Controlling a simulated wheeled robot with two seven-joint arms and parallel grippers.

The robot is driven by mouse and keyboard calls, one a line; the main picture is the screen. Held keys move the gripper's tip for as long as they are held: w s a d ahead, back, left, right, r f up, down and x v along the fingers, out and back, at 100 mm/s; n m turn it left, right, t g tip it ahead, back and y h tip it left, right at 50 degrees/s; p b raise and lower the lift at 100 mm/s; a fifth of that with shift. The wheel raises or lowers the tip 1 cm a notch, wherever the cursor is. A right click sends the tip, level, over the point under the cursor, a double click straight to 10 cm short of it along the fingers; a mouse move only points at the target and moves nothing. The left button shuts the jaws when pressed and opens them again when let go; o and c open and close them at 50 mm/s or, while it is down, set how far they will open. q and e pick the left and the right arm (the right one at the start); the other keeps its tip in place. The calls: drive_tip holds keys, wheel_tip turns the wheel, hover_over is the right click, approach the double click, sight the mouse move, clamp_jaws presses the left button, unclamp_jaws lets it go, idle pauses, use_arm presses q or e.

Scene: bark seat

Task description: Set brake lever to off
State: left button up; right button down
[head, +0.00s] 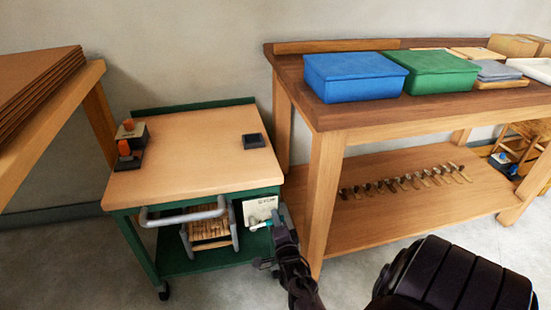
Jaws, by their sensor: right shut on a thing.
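A green-framed cart (190,188) with a light wooden top stands left of the workbench. A small white panel (253,208) with dark lettering is on the right of its front, under the top. A short brake lever (259,225), with a pale and teal handle, sticks out at the panel's lower part. My right gripper (272,223) reaches in from below and is shut on the lever's right end, hiding part of it. The lever lies nearly level, tipped slightly up to the right. The lettering is too small to read. My left gripper is out of view.
A grey push handle (183,217) and a slatted crate (208,232) are left of the panel. The workbench leg (322,200) stands close to the right of my gripper. Blue (352,75) and green (432,71) bins sit on the bench.

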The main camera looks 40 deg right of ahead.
drive_tip(key=shift+f+m, duration=0.15)
drive_tip(key=shift+m, duration=0.15)
drive_tip(key=c, duration=1.3)
unclamp_jaws()
drive_tip(key=shift+c, duration=0.2)
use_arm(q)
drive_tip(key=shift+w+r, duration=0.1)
